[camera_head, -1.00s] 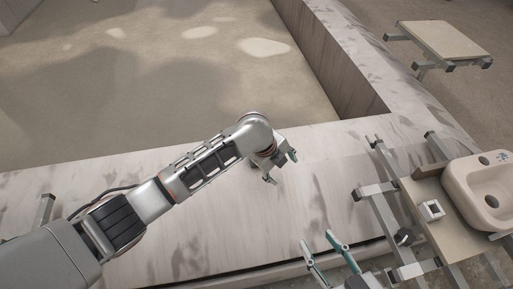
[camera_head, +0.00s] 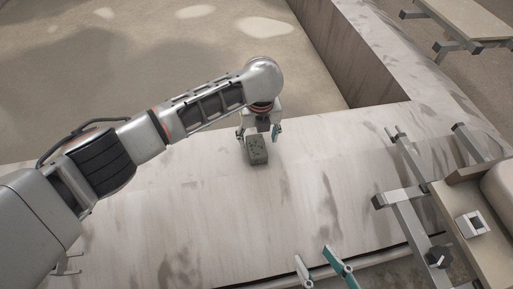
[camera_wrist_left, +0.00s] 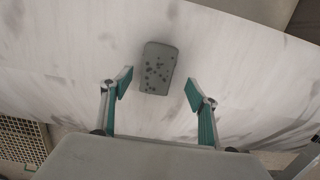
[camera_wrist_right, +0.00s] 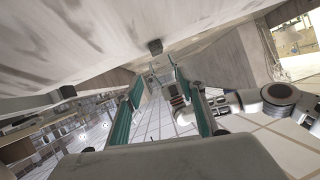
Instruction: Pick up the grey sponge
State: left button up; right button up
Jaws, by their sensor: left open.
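The grey sponge (camera_head: 257,152) is a small block with dark spots. It lies on the pale, streaked slab (camera_head: 330,190) in the head view. My left gripper (camera_head: 259,131) is open and hangs just beyond the sponge in that view, with its fingers pointing down. In the left wrist view the sponge (camera_wrist_left: 158,66) lies between the lines of the two teal fingertips and ahead of them, apart from both. My right gripper (camera_head: 320,264) is open and empty at the bottom of the head view, well away from the sponge. Its spread fingers also show in the right wrist view (camera_wrist_right: 158,88).
A board (camera_head: 492,236) on metal bars, with a small white square piece (camera_head: 472,224) and part of a basin (camera_head: 500,188), stands at the right. Another board (camera_head: 470,22) is at the top right. The slab around the sponge is clear.

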aim_at(256, 146)
pick_arm(q)
jog(key=f, duration=0.1)
jog(key=f+b, duration=0.1)
jog(key=f, duration=0.1)
jog(key=shift+s+a+f, duration=0.1)
jog(key=shift+a+f, duration=0.15)
jog(key=shift+f, duration=0.15)
jog(key=shift+f+b, duration=0.25)
jog(key=shift+b, duration=0.05)
jog(key=shift+w+r, duration=0.3)
jog(key=c, duration=1.2)
pick_arm(e)
jog(key=a, duration=0.1)
jog(key=m, duration=0.1)
jog(key=s+a+m, duration=0.1)
jog(key=shift+a+f+y, duration=0.3)
jog(key=shift+f, duration=0.1)
